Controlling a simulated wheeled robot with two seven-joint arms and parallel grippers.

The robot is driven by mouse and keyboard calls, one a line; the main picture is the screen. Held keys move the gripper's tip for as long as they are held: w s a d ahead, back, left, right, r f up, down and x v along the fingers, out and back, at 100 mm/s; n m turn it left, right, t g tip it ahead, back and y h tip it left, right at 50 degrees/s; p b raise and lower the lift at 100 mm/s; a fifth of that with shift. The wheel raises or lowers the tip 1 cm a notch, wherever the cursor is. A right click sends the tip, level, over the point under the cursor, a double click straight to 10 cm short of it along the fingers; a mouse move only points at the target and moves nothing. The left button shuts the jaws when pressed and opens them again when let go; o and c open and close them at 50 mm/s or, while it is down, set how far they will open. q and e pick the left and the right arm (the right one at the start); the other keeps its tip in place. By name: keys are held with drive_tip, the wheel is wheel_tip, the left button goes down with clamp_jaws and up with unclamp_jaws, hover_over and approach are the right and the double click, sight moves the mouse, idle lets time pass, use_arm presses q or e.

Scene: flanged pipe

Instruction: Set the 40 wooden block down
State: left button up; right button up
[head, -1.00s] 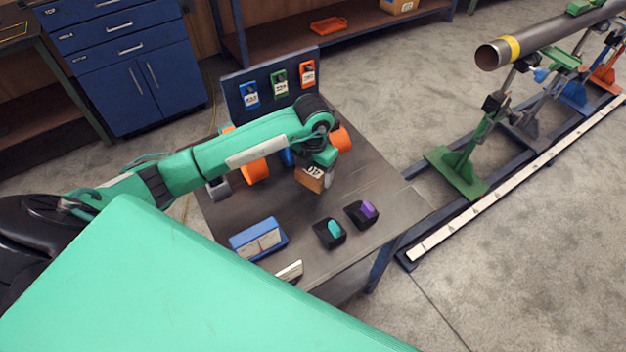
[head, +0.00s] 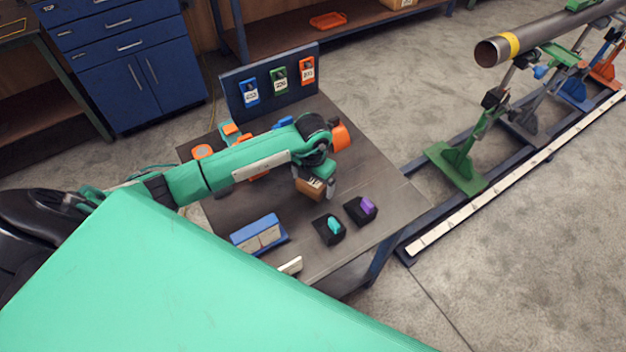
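The wooden block (head: 308,187) is brown and is held at the end of my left arm, above or at the dark table top (head: 365,165). My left gripper (head: 314,187) is around it, with a grey finger showing at the block's right side. The gripper hides part of the block. I cannot tell whether its underside touches the table. The number on it is not readable. My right gripper is out of view.
A blue box (head: 258,236) is nearer me. A tag board (head: 270,85) stands at the back. A pipe (head: 530,38) on stands is at right.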

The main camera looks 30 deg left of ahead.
sight(313, 181)
use_arm(q)
drive_tip(key=shift+r, duration=0.15)
wheel_tip(313, 181, up, 12)
drive_tip(key=b, duration=0.3)
idle(0.4)
drive_tip(key=shift+s, duration=0.1)
